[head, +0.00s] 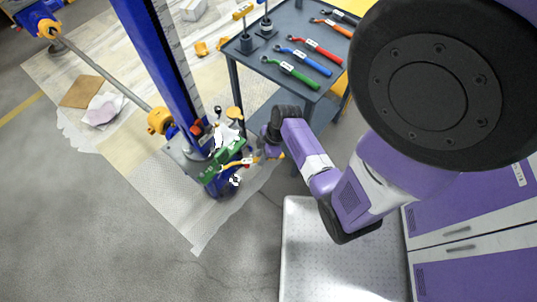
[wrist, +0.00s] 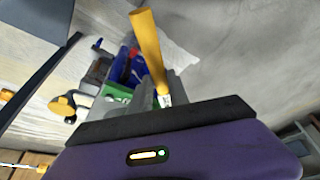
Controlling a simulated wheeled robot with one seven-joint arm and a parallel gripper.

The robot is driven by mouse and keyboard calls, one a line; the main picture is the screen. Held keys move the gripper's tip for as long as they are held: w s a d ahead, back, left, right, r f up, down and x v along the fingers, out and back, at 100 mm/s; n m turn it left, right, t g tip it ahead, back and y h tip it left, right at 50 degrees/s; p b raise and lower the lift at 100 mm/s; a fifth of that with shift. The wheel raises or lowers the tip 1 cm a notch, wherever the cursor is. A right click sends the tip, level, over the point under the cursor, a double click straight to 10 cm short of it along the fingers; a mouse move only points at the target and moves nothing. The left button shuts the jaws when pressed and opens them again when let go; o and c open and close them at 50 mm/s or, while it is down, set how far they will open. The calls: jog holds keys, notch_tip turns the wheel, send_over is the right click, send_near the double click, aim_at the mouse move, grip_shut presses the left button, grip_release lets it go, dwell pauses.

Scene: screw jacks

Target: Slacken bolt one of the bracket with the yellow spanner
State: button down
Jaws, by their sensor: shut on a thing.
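The yellow spanner (head: 238,163) is in my gripper (head: 262,152), beside the foot of the blue jack column. In the head view its far end reaches over the green bracket (head: 211,174). In the wrist view the yellow spanner (wrist: 149,48) stretches away from between the grey fingers of my gripper (wrist: 160,98). The green bracket (wrist: 117,92) shows partly behind the fingers there. My gripper is shut on the spanner. I cannot make out bolt one or whether the spanner's jaw sits on it.
The blue jack column (head: 165,70) rises beside the bracket. A grey tool cart (head: 283,18) behind my gripper carries green (head: 292,74), blue (head: 304,62), red (head: 316,50) and orange spanners. A yellow knob (wrist: 62,106) stands near the bracket. The floor at front left is clear.

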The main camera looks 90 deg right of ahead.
aim_at(241, 162)
jog(key=w, duration=0.2)
jog(key=w+a+f+b, duration=0.1)
jog(key=w, duration=0.2)
jog(key=w+a, duration=0.1)
jog(key=w, duration=0.1)
jog(key=shift+w+f+b, duration=0.3)
jog(key=shift+b, duration=0.1)
jog(key=shift+s+a+r+m+h+p, duration=0.1)
jog(key=shift+s+a+m+h+p, duration=0.1)
jog(key=shift+a+m+p, duration=0.6)
jog(key=shift+s+a+f+m+h+p, duration=0.1)
jog(key=shift+a+m+h+p, duration=0.1)
jog(key=shift+a+m+p, duration=0.55)
jog(key=shift+s+a+r+m+h+p, duration=0.15)
jog(key=shift+a+m+p, duration=0.25)
jog(key=shift+a, duration=0.7)
jog(key=shift+f+b, duration=0.7)
jog(key=shift+f, duration=0.25)
jog(key=shift+d, duration=0.1)
jog(key=shift+d+n+b, duration=0.3)
jog(key=shift+d+n, duration=0.35)
jog(key=shift+d, duration=0.15)
jog(key=shift+r, duration=0.1)
